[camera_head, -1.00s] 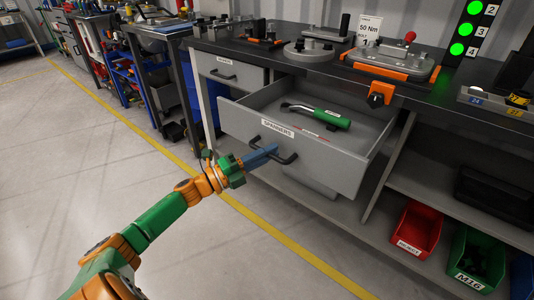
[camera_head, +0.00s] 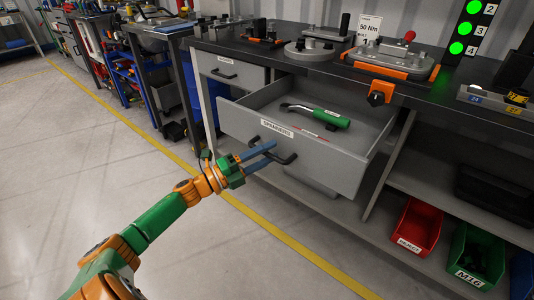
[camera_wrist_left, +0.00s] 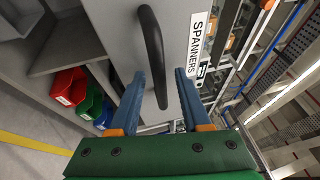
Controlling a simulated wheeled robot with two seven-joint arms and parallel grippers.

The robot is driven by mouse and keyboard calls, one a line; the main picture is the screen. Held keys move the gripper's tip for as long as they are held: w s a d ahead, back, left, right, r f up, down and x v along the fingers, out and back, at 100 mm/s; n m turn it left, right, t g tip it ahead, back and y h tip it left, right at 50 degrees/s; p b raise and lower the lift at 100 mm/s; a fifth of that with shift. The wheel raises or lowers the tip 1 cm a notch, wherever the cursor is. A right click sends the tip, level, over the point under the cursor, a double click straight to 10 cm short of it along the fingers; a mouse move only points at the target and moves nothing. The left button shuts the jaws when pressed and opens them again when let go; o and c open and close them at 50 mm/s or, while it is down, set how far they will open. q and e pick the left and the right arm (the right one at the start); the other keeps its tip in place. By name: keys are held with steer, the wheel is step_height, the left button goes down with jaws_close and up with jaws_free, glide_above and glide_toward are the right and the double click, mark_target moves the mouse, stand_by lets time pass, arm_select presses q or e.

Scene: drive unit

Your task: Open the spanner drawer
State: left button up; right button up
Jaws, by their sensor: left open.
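The grey spanner drawer (camera_head: 318,151), labelled SPANNERS, stands pulled out from under the bench. A green-handled spanner tool (camera_head: 322,116) lies inside it. The drawer's black bar handle (camera_head: 285,159) is on its front face. My left gripper (camera_head: 268,154) is open at the handle, with its blue fingers apart. In the left wrist view the handle (camera_wrist_left: 152,50) runs down between the two open fingers (camera_wrist_left: 172,92), with a gap on either side of it. My right gripper is not in view.
A closed drawer (camera_head: 228,72) sits to the left. The dark bench top (camera_head: 270,55) carries fixtures and an orange-edged case (camera_head: 390,62). Red (camera_head: 415,228) and green (camera_head: 476,258) bins stand on the lower shelf at right. The floor in front is clear.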

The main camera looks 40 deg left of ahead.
arm_select(q)
steer(key=v, duration=0.7)
